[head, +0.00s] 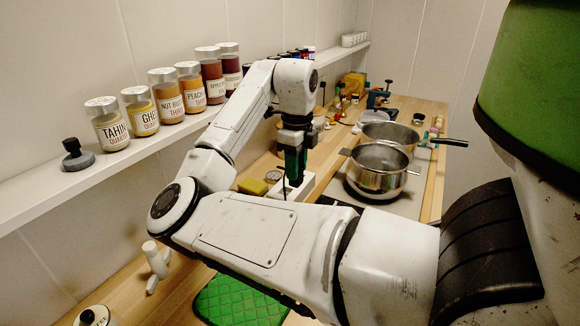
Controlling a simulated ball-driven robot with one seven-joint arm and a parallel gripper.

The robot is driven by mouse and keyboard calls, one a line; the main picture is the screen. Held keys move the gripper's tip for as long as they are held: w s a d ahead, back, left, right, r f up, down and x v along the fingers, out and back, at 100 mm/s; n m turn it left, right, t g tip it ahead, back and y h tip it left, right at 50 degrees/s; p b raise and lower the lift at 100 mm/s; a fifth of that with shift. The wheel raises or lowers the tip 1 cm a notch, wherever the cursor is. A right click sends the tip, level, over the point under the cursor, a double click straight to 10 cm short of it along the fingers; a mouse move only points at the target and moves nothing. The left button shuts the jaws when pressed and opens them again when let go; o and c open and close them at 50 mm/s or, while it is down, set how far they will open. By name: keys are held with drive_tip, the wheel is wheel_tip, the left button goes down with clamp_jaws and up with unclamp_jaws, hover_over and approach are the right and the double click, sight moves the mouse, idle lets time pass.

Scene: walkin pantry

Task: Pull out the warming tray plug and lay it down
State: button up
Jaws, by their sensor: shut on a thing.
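My gripper (293,162) points down over a white socket block (304,186) on the wooden counter. It is shut on a dark green thing, which looks like the plug (292,164). A thin dark cord (284,184) hangs beside it. I cannot tell whether the plug is still seated in the block or just above it. The fingertips and the plug's lower end are small and partly hidden by my own arm. A flat light tray (410,192), probably the warming tray, lies under two steel pots to the right.
The near steel pot (376,180) and far pot (392,133) have handles sticking out. A yellow sponge (252,187) lies left of the block. A green mat (240,303) lies in front. A shelf of jars (108,124) runs along the left wall. Bare wood (185,292) shows at lower left.

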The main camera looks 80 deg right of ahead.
drive_tip(key=s+a+r+p, duration=0.2)
drive_tip(key=a+r+p, duration=0.2)
drive_tip(key=r, duration=0.3)
drive_tip(key=shift+s+p, duration=0.15)
drive_tip(key=shift+p, duration=0.35)
idle(0.7)
